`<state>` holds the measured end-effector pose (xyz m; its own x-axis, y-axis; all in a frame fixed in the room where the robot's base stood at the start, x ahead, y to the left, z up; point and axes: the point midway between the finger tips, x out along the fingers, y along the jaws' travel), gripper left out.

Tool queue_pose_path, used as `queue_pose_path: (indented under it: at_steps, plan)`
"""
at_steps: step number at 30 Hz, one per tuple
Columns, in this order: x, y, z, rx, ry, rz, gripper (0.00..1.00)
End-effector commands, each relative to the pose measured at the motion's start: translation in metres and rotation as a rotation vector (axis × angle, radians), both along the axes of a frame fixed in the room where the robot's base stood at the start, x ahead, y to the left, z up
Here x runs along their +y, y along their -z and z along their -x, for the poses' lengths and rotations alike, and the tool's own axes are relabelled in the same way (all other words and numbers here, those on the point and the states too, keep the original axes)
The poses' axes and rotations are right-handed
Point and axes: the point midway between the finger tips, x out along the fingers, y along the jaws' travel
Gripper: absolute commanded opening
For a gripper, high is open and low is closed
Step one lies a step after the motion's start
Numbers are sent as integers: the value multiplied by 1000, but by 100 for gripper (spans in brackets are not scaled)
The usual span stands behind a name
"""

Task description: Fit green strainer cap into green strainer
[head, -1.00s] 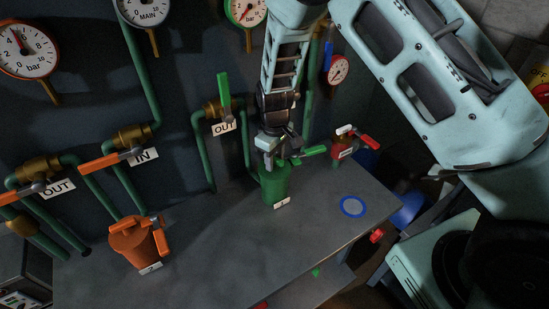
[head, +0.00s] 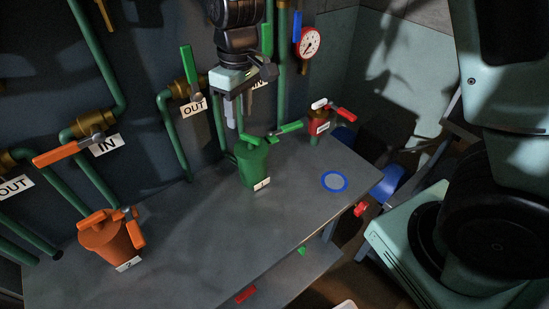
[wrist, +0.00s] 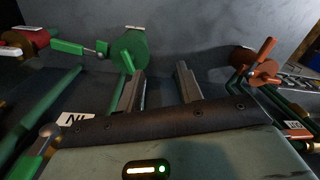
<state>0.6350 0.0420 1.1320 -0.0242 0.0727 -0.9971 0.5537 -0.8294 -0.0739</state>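The green strainer (head: 253,170) stands upright on the bench. The green strainer cap (head: 250,141), with a small raised handle, appears to sit on its top; I cannot tell how deep. A green lever (head: 290,127) sticks out to the right from the strainer's rim on a metal joint. In the wrist view the strainer's round green end (wrist: 128,50) lies beyond the left finger, with the lever (wrist: 68,47) to its left. My gripper (head: 234,113) is above and slightly left of the strainer, apart from it. In the wrist view my gripper (wrist: 158,80) is open and empty.
An orange strainer (head: 108,243) stands at the front left, a red strainer (head: 318,125) at the back right. Pipes and valve levers line the wall behind. The bench middle is clear.

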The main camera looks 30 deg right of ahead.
Motion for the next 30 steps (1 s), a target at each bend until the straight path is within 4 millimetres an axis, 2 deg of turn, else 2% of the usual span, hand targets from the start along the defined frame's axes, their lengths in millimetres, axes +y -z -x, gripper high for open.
queue_pose_path:
  at_steps: [1,3,6,9,12,15,17,25,30]
  plan:
    - [14,-14,33,5,-14,-24,36]
    - [29,-27,79,11,-28,-41,36]
    - [38,-38,142,10,-51,-41,36]
    - [36,-41,192,-2,-69,-24,36]
    - [29,-40,224,-17,-81,-2,36]
    - [23,-38,241,-26,-87,13,36]
    - [22,-38,245,-29,-89,17,36]
    - [22,-37,245,-28,-88,19,36]
    - [22,-16,245,-27,-88,18,36]
